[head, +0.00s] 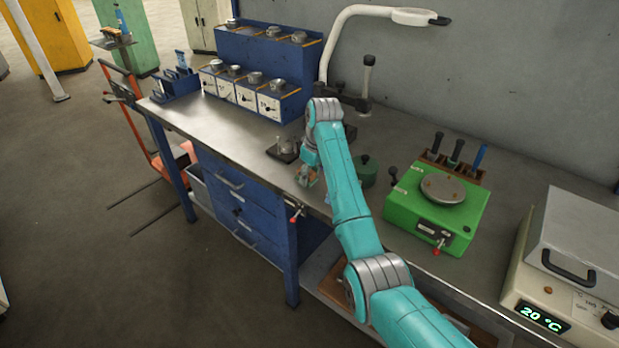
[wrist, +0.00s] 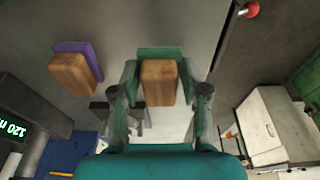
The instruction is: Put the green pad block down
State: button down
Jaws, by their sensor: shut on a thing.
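The green pad block (wrist: 160,82) is a wooden block with a green pad along its far edge. In the wrist view it sits between the two fingers of my gripper (wrist: 160,92), which is shut on it. In the head view my gripper (head: 306,176) is near the front edge of the steel bench (head: 225,130), left of the green machine (head: 408,208). The arm hides most of the block there, and I cannot tell whether it touches a surface.
A similar wooden block with a purple pad (wrist: 75,72) is left of mine in the wrist view. A dark device with a lit display (wrist: 14,125) is at lower left. A blue unit with knobs (head: 290,105) and a heater reading 20 °C (head: 545,318) stand on the bench.

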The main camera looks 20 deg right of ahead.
jog(key=shift+f, duration=0.65)
jog(key=c, duration=0.6)
grip_release()
jog(key=shift+f, duration=0.15)
